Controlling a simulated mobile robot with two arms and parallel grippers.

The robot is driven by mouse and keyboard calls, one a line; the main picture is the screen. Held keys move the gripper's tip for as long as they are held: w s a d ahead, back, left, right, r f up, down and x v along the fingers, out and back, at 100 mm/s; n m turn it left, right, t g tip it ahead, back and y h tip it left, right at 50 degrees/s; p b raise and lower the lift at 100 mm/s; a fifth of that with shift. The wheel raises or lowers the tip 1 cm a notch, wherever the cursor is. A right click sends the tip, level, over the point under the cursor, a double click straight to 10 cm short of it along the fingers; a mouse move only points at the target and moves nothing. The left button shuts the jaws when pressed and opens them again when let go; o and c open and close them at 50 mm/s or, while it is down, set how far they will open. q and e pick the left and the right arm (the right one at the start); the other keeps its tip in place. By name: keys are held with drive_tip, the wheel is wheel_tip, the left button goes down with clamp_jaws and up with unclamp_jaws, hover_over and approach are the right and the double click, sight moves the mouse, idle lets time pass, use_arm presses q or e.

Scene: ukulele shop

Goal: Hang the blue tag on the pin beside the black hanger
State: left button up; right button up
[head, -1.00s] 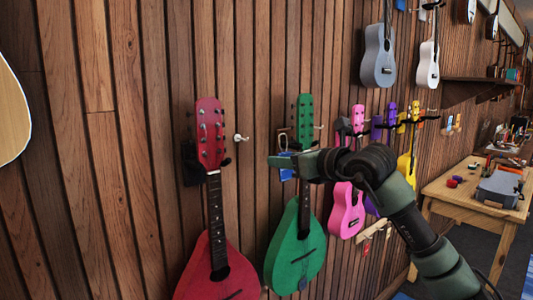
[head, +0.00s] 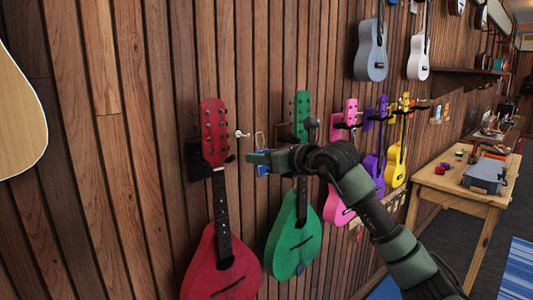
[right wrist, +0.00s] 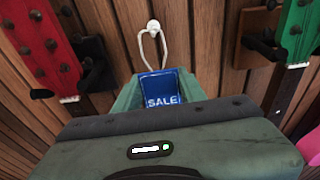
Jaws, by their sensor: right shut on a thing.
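My right gripper (head: 257,158) is shut on the blue tag (head: 262,168), between the red and green instruments. In the right wrist view the tag (right wrist: 161,88) reads "SALE" and stands between the fingers (right wrist: 160,96). Its pale loop (head: 260,138) sticks up above the fingers. The white pin (head: 241,134) is on the wall, left of the loop in the head view with a small gap. In the right wrist view the loop's top overlaps the pin (right wrist: 153,25); the head view shows them apart. A black hanger (head: 197,160) holds the red instrument, left of the pin. My left gripper is not in view.
The red instrument (head: 222,252) and the green instrument (head: 293,240) hang close on either side. Another black hanger (right wrist: 262,44) is at the right in the wrist view. Pink, purple and yellow ukuleles hang farther right. A wooden table (head: 452,186) stands at the right.

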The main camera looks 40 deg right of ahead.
drive_tip(key=shift+p+x, duration=1.2)
drive_tip(key=shift+x, duration=1.8)
drive_tip(key=shift+f, duration=0.1)
drive_tip(key=o, duration=1.4)
